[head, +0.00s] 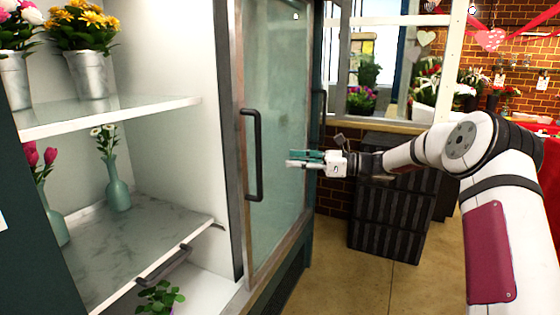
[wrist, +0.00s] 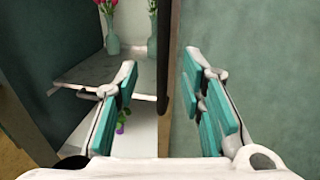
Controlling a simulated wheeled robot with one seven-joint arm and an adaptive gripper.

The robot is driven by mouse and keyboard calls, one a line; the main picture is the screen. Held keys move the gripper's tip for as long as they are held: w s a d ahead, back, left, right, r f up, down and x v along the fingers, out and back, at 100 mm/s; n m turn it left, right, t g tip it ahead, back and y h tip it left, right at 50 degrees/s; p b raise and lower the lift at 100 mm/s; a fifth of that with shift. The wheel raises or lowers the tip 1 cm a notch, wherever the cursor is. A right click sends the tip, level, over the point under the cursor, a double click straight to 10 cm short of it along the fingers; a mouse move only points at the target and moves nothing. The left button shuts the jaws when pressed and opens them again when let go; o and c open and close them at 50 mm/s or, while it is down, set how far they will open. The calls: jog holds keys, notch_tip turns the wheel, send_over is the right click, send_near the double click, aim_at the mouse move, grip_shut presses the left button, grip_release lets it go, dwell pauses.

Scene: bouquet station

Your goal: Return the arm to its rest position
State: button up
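My arm reaches in from the right in the head view. My gripper (head: 305,158) has white fingers with teal pads and is a little to the right of the vertical dark door handle (head: 251,155) of the glass cabinet. In the wrist view my gripper (wrist: 162,95) has its two fingers spread well apart with nothing between them. The door edge and dark handle (wrist: 163,60) show beyond the gap between the fingers. Whether a finger touches the door glass (head: 279,110) I cannot tell.
The cabinet's left side stands open. Its upper shelf (head: 120,115) holds flower buckets, and its marble shelf (head: 140,245) holds teal vases (head: 117,182) with flowers. Dark stacked crates (head: 390,200) stand behind my gripper. Bare floor (head: 350,285) lies below my arm. A red-covered table (head: 550,170) is at far right.

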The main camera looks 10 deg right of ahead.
jog(key=s+a+r+n+g+h+p, duration=0.1)
jog(key=s+a+r+n+g+h, duration=0.2)
jog(key=s, duration=0.5)
jog(key=s+a+r+n+g+h+p, duration=0.1)
jog(key=s+a+n+h+p, duration=0.1)
jog(key=s+a+n, duration=0.45)
jog(key=s+a+r+n+g+h+p, duration=0.1)
jog(key=s+a+r+n+g+h, duration=0.15)
jog(key=s, duration=0.65)
jog(key=s+d+n+t+h+p, duration=0.1)
jog(key=s+d+n+h, duration=0.3)
jog(key=s, duration=1.1)
jog(key=s+d+r+n+t+h+p, duration=0.1)
jog(key=s+d+n+h+p, duration=0.3)
jog(key=s, duration=1.1)
jog(key=d+n+t, duration=0.1)
jog(key=n, duration=0.2)
jog(key=shift+s+d+r+p, duration=0.25)
jog(key=shift+r+p, duration=0.05)
